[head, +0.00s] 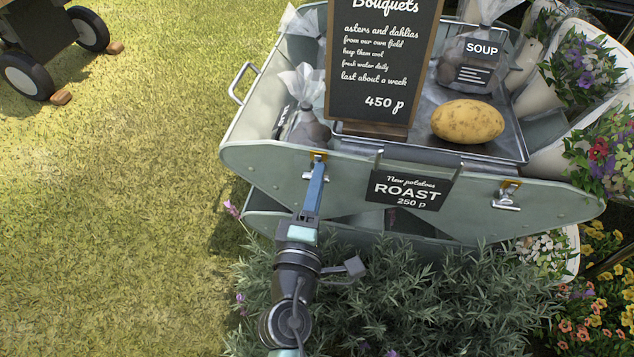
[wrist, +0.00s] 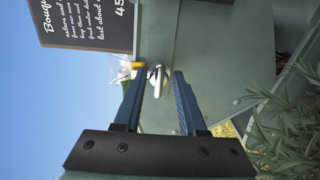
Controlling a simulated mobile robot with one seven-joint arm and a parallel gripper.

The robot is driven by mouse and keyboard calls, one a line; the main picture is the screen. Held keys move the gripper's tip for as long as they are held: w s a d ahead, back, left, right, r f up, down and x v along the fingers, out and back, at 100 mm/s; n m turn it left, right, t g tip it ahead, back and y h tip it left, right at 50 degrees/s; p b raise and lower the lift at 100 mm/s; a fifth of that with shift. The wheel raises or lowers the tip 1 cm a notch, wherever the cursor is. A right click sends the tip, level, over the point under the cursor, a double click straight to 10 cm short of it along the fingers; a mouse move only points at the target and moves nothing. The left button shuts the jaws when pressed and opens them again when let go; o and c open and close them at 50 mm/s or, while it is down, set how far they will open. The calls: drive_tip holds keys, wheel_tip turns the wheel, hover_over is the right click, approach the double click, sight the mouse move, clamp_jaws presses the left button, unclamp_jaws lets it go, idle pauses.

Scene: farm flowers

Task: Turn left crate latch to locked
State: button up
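The left crate latch (head: 318,156) is on the upper left of the crate's pale green front panel. It has a yellow top piece and a silver lever, partly hidden by my gripper in the head view. In the wrist view the silver lever (wrist: 158,80) shows between the blue fingertips, with a gap on the right and little space on the left. My gripper (wrist: 160,74) is open and faces the latch; I cannot tell whether a finger touches it. In the head view the gripper (head: 315,168) is just below the latch. I cannot tell whether the latch is locked.
A right latch (head: 508,195) and a black ROAST sign (head: 408,189) are on the same panel. The crate (head: 255,160) holds a tray with a potato (head: 467,121), bags and a chalkboard (head: 382,70). Leafy plants (head: 400,300) fill the space below. Grass (head: 110,200) is open at left.

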drive_tip(key=shift+o, duration=1.2)
drive_tip(key=s+a, duration=0.2)
drive_tip(key=s, duration=1)
drive_tip(key=shift+s+a, duration=0.3)
drive_tip(key=shift+s, duration=0.05)
